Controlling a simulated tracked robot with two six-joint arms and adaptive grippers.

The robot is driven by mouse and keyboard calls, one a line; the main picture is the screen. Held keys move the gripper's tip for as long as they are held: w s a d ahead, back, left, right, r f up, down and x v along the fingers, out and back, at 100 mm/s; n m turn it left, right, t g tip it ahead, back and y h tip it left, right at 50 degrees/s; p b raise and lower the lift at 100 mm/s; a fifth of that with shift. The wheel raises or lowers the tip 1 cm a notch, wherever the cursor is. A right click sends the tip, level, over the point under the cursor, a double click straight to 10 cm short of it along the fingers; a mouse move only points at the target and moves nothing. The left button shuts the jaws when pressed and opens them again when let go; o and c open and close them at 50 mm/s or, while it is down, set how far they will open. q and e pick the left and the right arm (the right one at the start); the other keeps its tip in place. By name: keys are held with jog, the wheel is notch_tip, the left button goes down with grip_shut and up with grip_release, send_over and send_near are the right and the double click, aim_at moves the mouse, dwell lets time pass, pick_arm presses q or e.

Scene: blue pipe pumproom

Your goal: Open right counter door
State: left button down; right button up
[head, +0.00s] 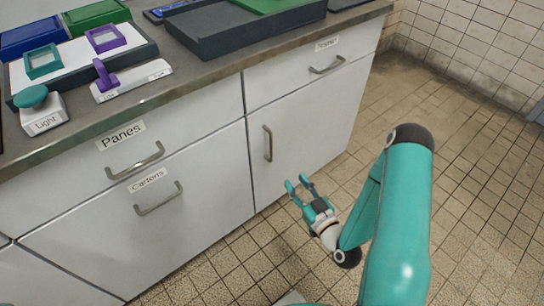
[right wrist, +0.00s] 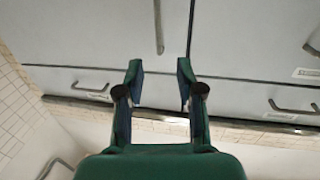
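The right counter door (head: 305,130) is white and sits flush in the counter front, closed. Its vertical metal handle (head: 267,143) is near the door's left edge. My right gripper (head: 298,182) is teal and open, in front of the door's lower part, below and to the right of the handle. Nothing is between its fingers. In the right wrist view the open fingers (right wrist: 160,72) point toward the door, and the handle (right wrist: 158,25) shows beyond them at the top, apart from them. My left gripper is not in view.
A drawer (head: 310,82) with its own handle is above the door. Drawers labelled Panes (head: 185,135) and Cartons (head: 145,225) are to the left. Trays and a Light button (head: 40,110) stand on the countertop. The tiled floor (head: 480,150) at right is clear.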

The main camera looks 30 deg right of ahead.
jog(key=b, duration=0.4)
send_over(271, 159)
jog(key=shift+w+d, duration=0.2)
jog(key=shift+w, duration=0.05)
jog(key=shift+c, duration=0.3)
grip_shut()
